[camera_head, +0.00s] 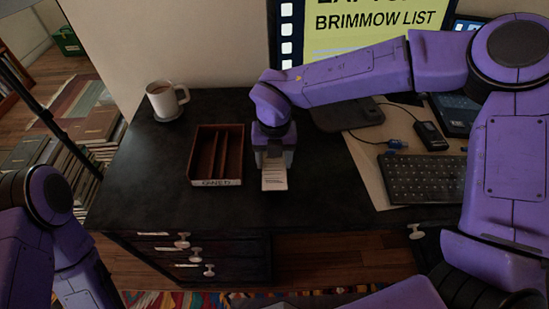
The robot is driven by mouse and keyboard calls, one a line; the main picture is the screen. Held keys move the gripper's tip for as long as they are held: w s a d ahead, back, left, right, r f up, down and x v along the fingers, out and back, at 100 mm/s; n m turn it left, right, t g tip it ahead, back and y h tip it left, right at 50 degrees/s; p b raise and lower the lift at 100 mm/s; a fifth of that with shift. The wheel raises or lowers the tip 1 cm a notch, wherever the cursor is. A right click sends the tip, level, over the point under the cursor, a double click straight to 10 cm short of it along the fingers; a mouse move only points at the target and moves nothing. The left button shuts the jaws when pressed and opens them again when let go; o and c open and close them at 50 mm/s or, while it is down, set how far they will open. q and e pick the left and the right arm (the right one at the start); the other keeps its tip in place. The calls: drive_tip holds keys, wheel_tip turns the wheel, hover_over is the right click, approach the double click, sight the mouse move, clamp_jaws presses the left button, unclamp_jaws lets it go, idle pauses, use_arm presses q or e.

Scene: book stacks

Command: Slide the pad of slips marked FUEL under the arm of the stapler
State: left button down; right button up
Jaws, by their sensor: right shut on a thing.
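My right gripper (274,162) points down over the dark desk, right of the wooden tray. It is shut on a small white pad of slips (274,181), which sticks out below the fingers toward the front. Faint print shows on the pad, too small to read, so I cannot confirm the word FUEL. I cannot make out a stapler; it may be hidden behind my right arm or gripper. My left arm shows at the lower left, but its gripper is out of view.
A wooden divided tray (217,158) with a white label sits left of the pad. A grey mug (166,101) stands behind it. A keyboard (426,180) and a cabled black device (430,136) are at right. The desk's front middle (330,205) is clear.

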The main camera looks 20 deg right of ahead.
drive_tip(key=o, duration=1.1)
wheel_tip(320, 180, up, 10)
drive_tip(key=shift+r, duration=0.25)
